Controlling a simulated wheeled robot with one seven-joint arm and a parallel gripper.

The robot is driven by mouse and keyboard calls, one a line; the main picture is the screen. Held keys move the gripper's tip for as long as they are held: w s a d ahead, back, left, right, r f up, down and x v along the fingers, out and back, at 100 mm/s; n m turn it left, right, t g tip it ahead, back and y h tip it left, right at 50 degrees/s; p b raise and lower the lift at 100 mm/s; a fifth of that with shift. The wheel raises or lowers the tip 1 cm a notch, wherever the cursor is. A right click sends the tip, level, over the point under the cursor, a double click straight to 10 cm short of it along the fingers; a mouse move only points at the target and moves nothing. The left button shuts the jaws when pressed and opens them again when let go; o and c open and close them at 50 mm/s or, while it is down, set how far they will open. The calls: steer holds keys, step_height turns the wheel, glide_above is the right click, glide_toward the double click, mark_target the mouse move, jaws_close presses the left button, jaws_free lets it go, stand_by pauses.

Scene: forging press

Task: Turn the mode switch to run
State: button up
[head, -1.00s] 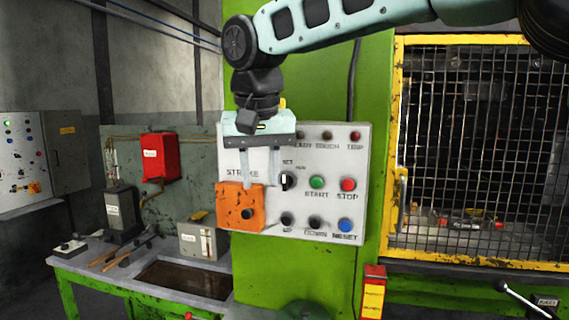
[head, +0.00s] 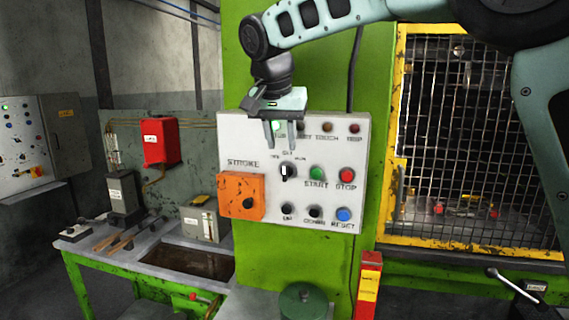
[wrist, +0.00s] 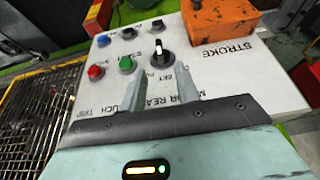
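The mode switch is a black round knob with a white pointer stripe (head: 287,172) on the pale control panel (head: 350,132). Its stripe looks close to vertical in the head view, toward the SET label above it; the RUN label is to the upper right. The knob also shows in the wrist view (wrist: 161,57), upside down. My gripper (head: 284,146) is open and empty, its two fingers spread above the knob and apart from it. In the wrist view, the fingertips (wrist: 160,82) stand just short of the knob.
An orange STROKE box (head: 241,197) sticks out left of the knob. Green START (head: 317,174) and red STOP (head: 347,174) buttons sit to the right, with black buttons and blue RESET (head: 343,214) below. A yellow-framed mesh guard (head: 470,150) stands farther right.

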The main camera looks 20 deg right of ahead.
mark_target(284, 166)
steer(key=p+x, duration=0.2)
steer(key=x, duration=0.6)
steer(key=c, duration=0.6)
